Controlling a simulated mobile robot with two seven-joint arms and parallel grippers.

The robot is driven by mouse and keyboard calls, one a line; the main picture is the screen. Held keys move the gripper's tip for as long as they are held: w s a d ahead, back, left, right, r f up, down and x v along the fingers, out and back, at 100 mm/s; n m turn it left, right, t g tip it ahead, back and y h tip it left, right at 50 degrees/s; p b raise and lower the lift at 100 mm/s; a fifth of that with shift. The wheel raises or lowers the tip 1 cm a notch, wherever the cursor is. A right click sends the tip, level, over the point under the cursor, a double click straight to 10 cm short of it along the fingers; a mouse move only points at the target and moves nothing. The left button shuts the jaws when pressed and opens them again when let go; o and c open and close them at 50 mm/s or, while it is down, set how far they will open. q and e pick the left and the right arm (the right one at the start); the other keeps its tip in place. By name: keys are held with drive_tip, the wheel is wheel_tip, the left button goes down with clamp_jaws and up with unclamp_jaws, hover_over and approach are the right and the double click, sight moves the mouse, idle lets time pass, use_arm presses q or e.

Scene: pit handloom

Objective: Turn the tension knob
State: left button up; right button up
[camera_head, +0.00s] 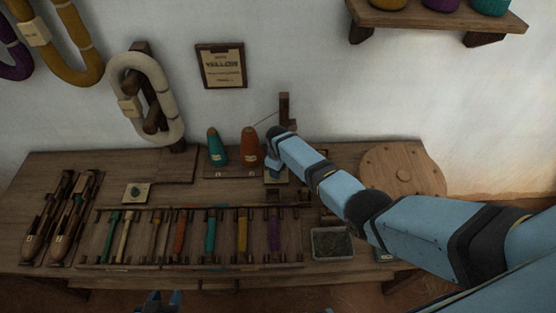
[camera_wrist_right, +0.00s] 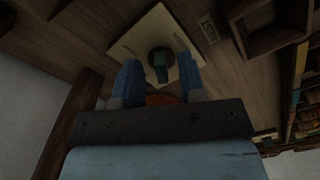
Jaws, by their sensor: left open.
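The tension knob (camera_wrist_right: 160,62) is a dark teal knob on a cream plate (camera_wrist_right: 132,42) with small lettering, in the right wrist view. My right gripper (camera_wrist_right: 160,68) is open, with one blue finger on each side of the knob. I cannot tell whether the fingers touch it. In the head view my right arm reaches in from the right and its gripper (camera_head: 273,164) points down over the cream plate (camera_head: 279,179), hiding the knob. My left gripper (camera_head: 161,301) is open and empty at the bottom edge, in front of the bench.
Teal (camera_head: 216,148) and orange (camera_head: 250,148) thread cones stand left of my right gripper. A rack (camera_head: 190,266) of colored bobbins lies in front. A round wooden disc (camera_head: 402,166) is behind my right arm, and a grey tray (camera_head: 332,244) sits near the bench front.

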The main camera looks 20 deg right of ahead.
wheel_tip(320, 180, up, 13)
drive_tip(key=p, duration=0.2)
drive_tip(key=shift+r, duration=0.15)
idle(0.4)
drive_tip(key=s+f+m+t+y+p, duration=0.1)
drive_tip(key=s+f+m+t+p, duration=0.15)
drive_tip(key=s, duration=0.65)
drive_tip(key=s+f+m+t+y+p, duration=0.1)
drive_tip(key=s+f+t+p, duration=0.15)
drive_tip(key=s, duration=0.65)
drive_tip(key=s+r+m+t, duration=0.1)
drive_tip(key=s+r+t, duration=0.2)
drive_tip(key=s+r, duration=0.2)
drive_tip(key=s+r+m+t+y+p, duration=0.1)
drive_tip(key=s+r+t, duration=0.2)
drive_tip(key=s, duration=0.8)
wheel_tip(320, 180, up, 2)
drive_tip(key=shift+s+r+p, duration=0.15)
drive_tip(key=shift+s+p, duration=0.1)
drive_tip(key=shift+p, duration=0.05)
